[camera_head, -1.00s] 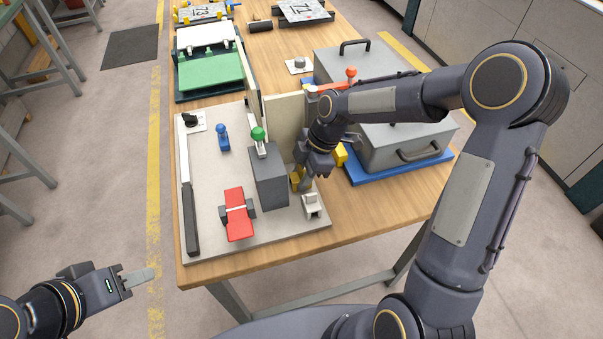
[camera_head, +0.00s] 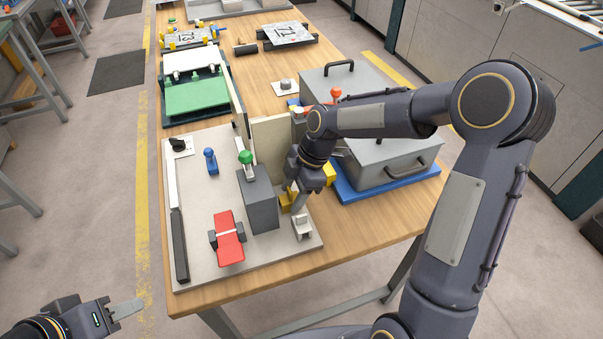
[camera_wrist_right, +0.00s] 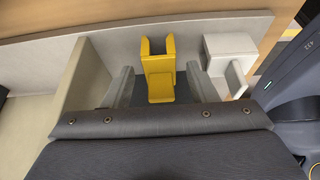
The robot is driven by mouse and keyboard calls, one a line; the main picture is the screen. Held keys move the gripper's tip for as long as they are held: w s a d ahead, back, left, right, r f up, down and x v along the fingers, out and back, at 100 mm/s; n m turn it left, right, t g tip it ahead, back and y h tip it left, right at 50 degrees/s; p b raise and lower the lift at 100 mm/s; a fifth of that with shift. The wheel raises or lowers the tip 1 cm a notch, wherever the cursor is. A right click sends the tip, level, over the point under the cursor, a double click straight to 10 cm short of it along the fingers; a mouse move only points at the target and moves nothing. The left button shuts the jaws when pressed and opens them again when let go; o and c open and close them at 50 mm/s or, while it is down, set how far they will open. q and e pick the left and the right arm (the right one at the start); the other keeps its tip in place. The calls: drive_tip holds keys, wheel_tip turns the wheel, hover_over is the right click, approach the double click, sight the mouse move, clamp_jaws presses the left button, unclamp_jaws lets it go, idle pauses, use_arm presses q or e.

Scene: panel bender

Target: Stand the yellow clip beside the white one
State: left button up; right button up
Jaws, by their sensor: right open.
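The yellow clip (camera_wrist_right: 158,72) is between the fingers of my right gripper (camera_wrist_right: 160,88) in the right wrist view, its two prongs pointing away from the palm. Gaps show between the clip and both open fingers. The white clip (camera_wrist_right: 228,58) is just to its right, a short gap away. In the head view the yellow clip (camera_head: 286,203) is partly hidden by my right gripper (camera_head: 292,197), low over the pale board, behind the white clip (camera_head: 302,227). My left gripper (camera_head: 127,309) is empty, off the table at lower left; its opening is unclear.
The grey block (camera_head: 259,200) stands left of my right gripper, and an upright cream panel (camera_head: 271,142) stands behind it. A red clamp (camera_head: 228,238) lies on the pale board (camera_head: 196,252). A grey case (camera_head: 385,165) on a blue base is to the right.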

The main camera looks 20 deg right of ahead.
drive_tip(key=v, duration=1)
drive_tip(key=s+d+r+m+t+h, duration=0.1)
drive_tip(key=s+d+r+m, duration=0.1)
drive_tip(key=s+m, duration=0.35)
drive_tip(key=s+d+r+m+t, duration=0.1)
drive_tip(key=s+r+m+t, duration=0.1)
drive_tip(key=s+r+m, duration=0.3)
drive_tip(key=s+f+m+t, duration=0.2)
drive_tip(key=s+f+m, duration=0.3)
drive_tip(key=s+m, duration=0.4)
drive_tip(key=s, duration=0.3)
drive_tip(key=shift+f+m+t, duration=0.35)
drive_tip(key=shift+t, duration=0.05)
drive_tip(key=shift+c, duration=0.2)
